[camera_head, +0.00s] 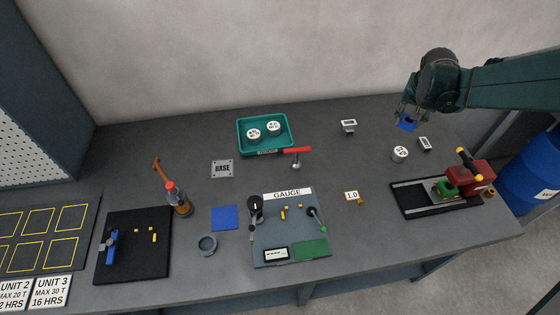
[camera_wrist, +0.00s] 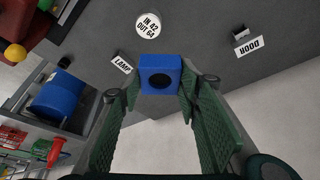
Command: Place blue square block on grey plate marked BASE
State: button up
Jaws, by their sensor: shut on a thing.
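A blue square block (camera_wrist: 160,72) with a round dark hole is between the fingertips of my gripper (camera_wrist: 160,92) in the wrist view. My gripper is shut on it. In the head view the block (camera_head: 407,125) shows below my gripper (camera_head: 406,117) at the back right of the table, and it appears to be held above the surface. The grey plate marked BASE (camera_head: 222,169) lies flat on the table left of centre, well to the left of my gripper. Nothing lies on it.
A teal tray (camera_head: 240,137) with white round parts stands at the back, between plate and gripper. A red-handled tool (camera_head: 298,151) lies beside it. A GAUGE board (camera_head: 265,245), a blue flat square (camera_head: 225,218) and a bottle (camera_head: 178,199) are nearer. A white round part (camera_head: 400,153) lies near my gripper.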

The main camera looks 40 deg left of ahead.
jog(key=s+a+f+n, duration=0.1)
jog(key=s+a, duration=0.2)
jog(key=a, duration=0.5)
jog(key=s+a+n, duration=0.1)
jog(key=s+a, duration=0.3)
jog(key=a, duration=0.5)
jog(key=n+g+y+p, duration=0.1)
jog(key=n+y, duration=0.2)
jog(key=n, duration=0.3)
send_over(222, 166)
jog(key=s+d, duration=0.1)
notch_tip(222, 166, down, 5)
jog(key=shift+s+d, duration=0.1)
jog(key=shift+f, duration=3.05)
jog(key=shift+f, duration=1.9)
